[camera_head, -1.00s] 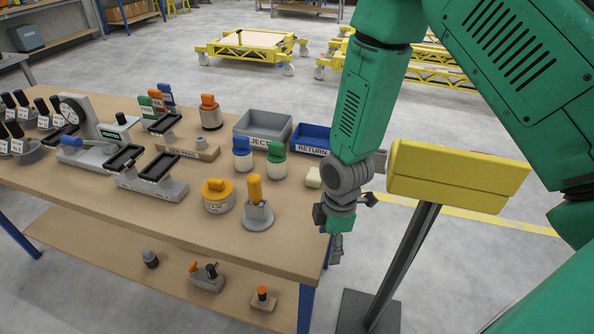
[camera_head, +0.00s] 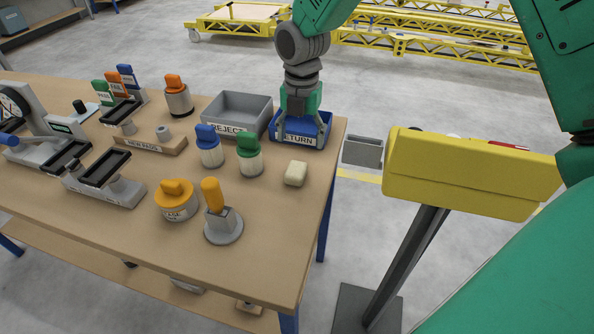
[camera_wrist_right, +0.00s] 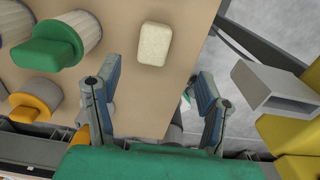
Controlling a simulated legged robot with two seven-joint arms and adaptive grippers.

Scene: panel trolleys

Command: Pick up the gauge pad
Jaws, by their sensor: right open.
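I cannot tell for sure which object is the gauge pad. A yellow-topped round piece (camera_head: 177,201) with a label too small to read surely stands on the table. Green-topped (camera_head: 249,154) and blue-topped (camera_head: 209,146) pieces stand behind it. A small cream block (camera_head: 295,173) lies near the table's right edge; it also shows ahead of the fingers in the wrist view (camera_wrist_right: 154,44). My right gripper (camera_head: 298,138) is open, its fingers pointing down in front of the blue RETURN bin in the head view. Nothing shows between its fingers (camera_wrist_right: 155,95). My left gripper is out of view.
The grey REJECT bin (camera_head: 237,114) stands left of the blue RETURN bin (camera_head: 312,138). A grey stand with an orange upright handle (camera_head: 222,225) is near the front. A yellow box on a post (camera_head: 470,170) stands right of the table.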

